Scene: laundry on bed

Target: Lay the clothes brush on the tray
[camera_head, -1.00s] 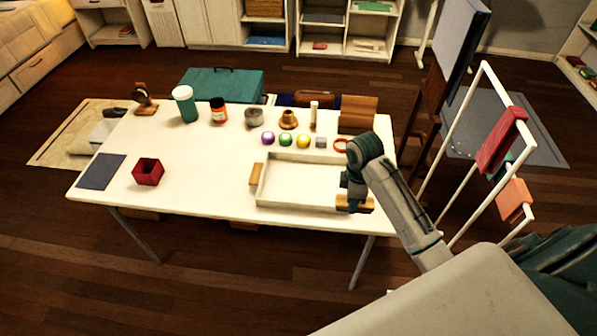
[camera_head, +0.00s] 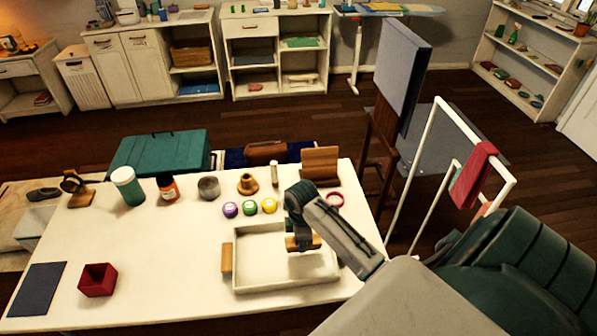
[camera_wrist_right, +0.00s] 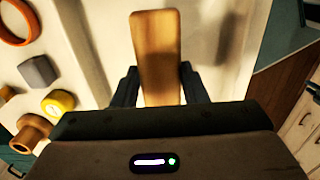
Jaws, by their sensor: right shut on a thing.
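The clothes brush, a wooden piece (camera_head: 291,243), is held in my right gripper (camera_head: 303,240) over the right part of the white tray (camera_head: 285,287). In the right wrist view the brush (camera_wrist_right: 155,45) sits between the two dark fingers, which are closed on its sides, and points away from the palm. Any bristles are hidden. The brush appears to be above the tray floor; I cannot tell how high. The tray interior is otherwise empty. My left gripper is not in view.
A wooden block (camera_head: 226,258) is at the tray's left end. Behind the tray are purple, green and yellow round items (camera_head: 250,207), a wooden stand (camera_head: 321,163) and a red ring (camera_head: 334,199). A red box (camera_head: 97,280) stands on the left; the table between is clear.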

